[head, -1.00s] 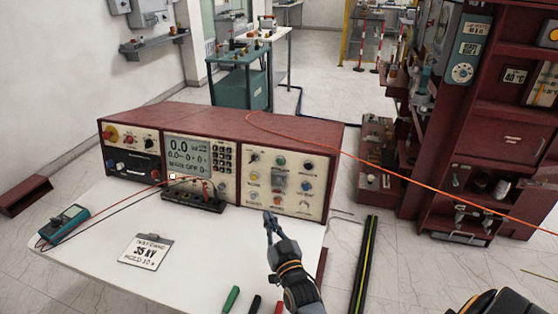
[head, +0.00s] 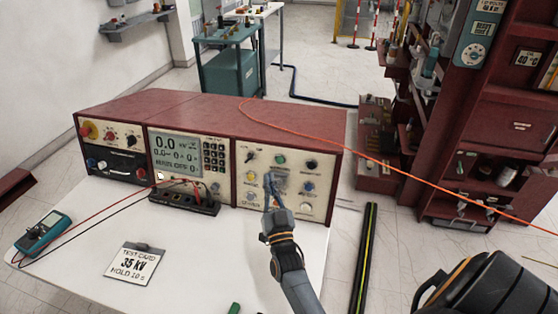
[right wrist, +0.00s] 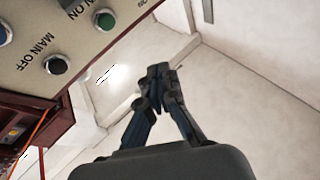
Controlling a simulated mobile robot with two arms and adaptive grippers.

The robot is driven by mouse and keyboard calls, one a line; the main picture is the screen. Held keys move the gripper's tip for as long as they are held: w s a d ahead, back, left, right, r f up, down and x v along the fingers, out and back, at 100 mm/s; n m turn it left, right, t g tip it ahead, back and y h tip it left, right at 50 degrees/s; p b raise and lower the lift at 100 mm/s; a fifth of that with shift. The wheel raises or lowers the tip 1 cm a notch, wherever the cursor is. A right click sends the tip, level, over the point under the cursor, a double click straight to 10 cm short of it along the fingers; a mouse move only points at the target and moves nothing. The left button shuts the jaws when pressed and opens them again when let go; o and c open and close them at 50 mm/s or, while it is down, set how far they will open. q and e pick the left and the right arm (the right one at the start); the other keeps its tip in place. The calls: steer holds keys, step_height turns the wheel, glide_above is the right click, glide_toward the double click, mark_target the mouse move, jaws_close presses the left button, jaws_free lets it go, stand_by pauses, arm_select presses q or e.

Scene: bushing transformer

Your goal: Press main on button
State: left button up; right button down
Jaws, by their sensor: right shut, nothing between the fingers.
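The main on button is the green button (head: 280,159) at the top middle of the right panel (head: 240,180) on the red console. In the right wrist view the green button (right wrist: 104,20) is at the upper left, beside a partly cut-off label ending in "ON". The black main off button (head: 312,163) is to its right in the head view; it also shows in the right wrist view (right wrist: 56,64). My right gripper (head: 269,178) is shut and empty, its tips appearing just below the green button in the head view. Contact cannot be told. My left gripper is out of view.
A white table (head: 90,210) carries the console (head: 200,105), a blue multimeter (head: 42,232), a test card (head: 134,264) and a black terminal strip (head: 183,199). An orange cable (head: 400,173) crosses from the console top to the right. A red cabinet (head: 500,145) stands at the right.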

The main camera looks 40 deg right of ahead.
mark_target(278, 168)
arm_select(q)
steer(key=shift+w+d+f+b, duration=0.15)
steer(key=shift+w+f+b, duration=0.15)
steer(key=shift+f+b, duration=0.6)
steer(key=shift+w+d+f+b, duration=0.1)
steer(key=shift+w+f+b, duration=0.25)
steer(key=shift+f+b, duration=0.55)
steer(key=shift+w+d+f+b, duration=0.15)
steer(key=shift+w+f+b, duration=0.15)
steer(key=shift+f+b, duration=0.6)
arm_select(e)
steer(key=shift+w+d+f, duration=0.35)
steer(key=shift+w+d, duration=0.6)
steer(key=shift+d, duration=0.15)
steer(key=shift+w+d+f, duration=0.4)
steer(key=shift+w+d, duration=0.55)
steer(key=shift+d, duration=0.15)
steer(key=shift+w+d+f, duration=0.35)
steer(key=shift+w+d, duration=0.6)
steer(key=shift+d, duration=0.15)
arm_select(q)
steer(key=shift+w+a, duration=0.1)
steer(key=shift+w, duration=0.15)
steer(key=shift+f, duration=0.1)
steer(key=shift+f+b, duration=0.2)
steer(key=shift+b, duration=0.1)
arm_select(e)
steer(key=shift+w+d, duration=0.3)
